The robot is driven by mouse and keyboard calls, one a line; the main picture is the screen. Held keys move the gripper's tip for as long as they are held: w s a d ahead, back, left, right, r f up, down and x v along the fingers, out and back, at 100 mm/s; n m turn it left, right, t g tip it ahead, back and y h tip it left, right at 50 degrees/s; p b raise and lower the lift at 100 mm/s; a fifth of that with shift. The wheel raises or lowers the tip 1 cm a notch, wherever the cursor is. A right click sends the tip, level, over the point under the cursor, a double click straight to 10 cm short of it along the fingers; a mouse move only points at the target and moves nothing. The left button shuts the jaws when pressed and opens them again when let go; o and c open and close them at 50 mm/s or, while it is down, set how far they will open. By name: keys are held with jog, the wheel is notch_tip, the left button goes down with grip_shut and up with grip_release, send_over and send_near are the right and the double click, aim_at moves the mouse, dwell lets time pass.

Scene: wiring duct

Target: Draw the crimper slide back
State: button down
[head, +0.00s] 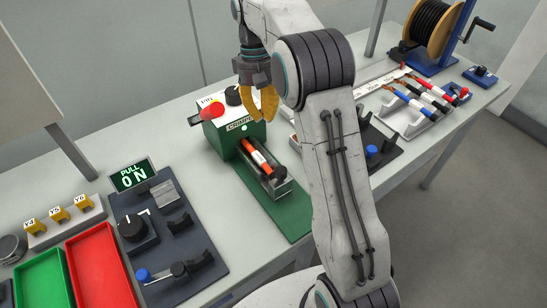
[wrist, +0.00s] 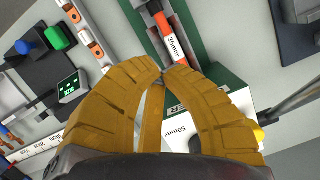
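The crimper (head: 238,138) is a green box with a red button and a dark knob on top and a lit green lamp on its front. Its slide (head: 277,184), a grey carriage on a green base, lies in front, with an orange and white cable piece (head: 258,157) in it. In the wrist view this piece (wrist: 168,40) reads 35mm². My gripper (head: 268,118) is above the crimper's right side, apart from the slide. In the wrist view its yellow fingertips (wrist: 166,71) come together with nothing visible between them. The fingers hide part of the crimper (wrist: 237,97).
A control panel (head: 206,258) with a PULL ON sign (head: 132,174), a green bin (head: 43,281) and a red bin (head: 100,268) stand left. Right are a cable rack (head: 412,122) and a spool (head: 432,28). My arm hides the bench between.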

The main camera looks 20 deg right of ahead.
jog(key=p, duration=0.5)
send_over(273, 171)
jog(key=w, duration=0.4)
jog(key=x, duration=0.3)
jog(key=w+x, duration=0.1)
jog(key=x, duration=0.2)
jog(key=w+x, duration=0.1)
jog(key=x, duration=0.2)
jog(key=shift+f, duration=0.25)
jog(key=shift+s+p, duration=0.9)
jog(key=shift+p, duration=0.2)
jog(key=shift+s+d+f, duration=0.1)
jog(key=shift+s+f, duration=0.1)
jog(key=shift+s, duration=0.75)
jog(key=shift+s+f, duration=0.1)
jog(key=shift+s, duration=0.05)
